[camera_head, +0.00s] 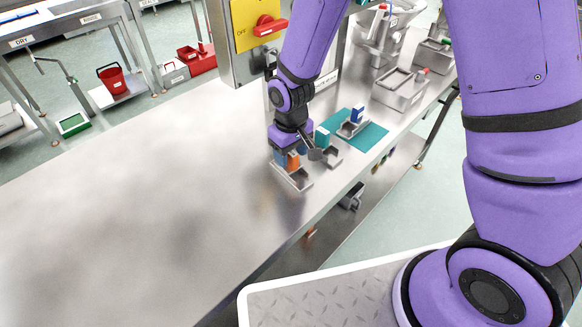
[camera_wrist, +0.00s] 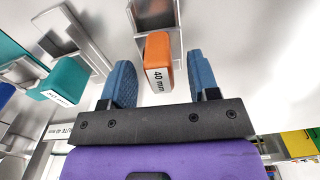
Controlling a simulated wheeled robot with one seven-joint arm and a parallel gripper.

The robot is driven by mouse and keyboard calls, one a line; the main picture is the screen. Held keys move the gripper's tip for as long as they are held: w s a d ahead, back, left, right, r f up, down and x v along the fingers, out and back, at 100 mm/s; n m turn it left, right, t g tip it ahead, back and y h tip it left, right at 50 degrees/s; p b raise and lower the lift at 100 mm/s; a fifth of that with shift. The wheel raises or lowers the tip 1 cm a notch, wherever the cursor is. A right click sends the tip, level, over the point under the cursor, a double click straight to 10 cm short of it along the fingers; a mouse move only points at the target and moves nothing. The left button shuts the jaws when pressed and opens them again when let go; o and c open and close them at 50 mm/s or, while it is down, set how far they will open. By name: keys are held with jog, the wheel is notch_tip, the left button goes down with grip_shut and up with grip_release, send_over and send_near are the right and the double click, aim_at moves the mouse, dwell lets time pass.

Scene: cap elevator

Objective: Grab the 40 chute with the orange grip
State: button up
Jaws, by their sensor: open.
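The 40 chute (camera_wrist: 156,15) is a grey metal channel with an orange grip (camera_wrist: 157,55) marked "40 mm". In the wrist view the grip stands between the two blue fingers of my gripper (camera_wrist: 162,82), with a gap on each side. In the head view the chute (camera_head: 294,180) lies on the steel table, and its orange grip (camera_head: 294,161) shows at my gripper (camera_head: 287,158), which is low over it. My gripper is open. The forearm hides part of the gripper in the head view.
A chute with a teal grip (camera_wrist: 66,80) lies close beside on the left in the wrist view. A chute with a blue grip (camera_head: 358,115) lies on a teal mat (camera_head: 371,136). A machine with a red switch (camera_head: 266,25) stands behind. The table's left part (camera_head: 120,220) is clear.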

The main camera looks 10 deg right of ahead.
jog(key=shift+f, duration=0.15)
grip_shut()
dwell(0.4)
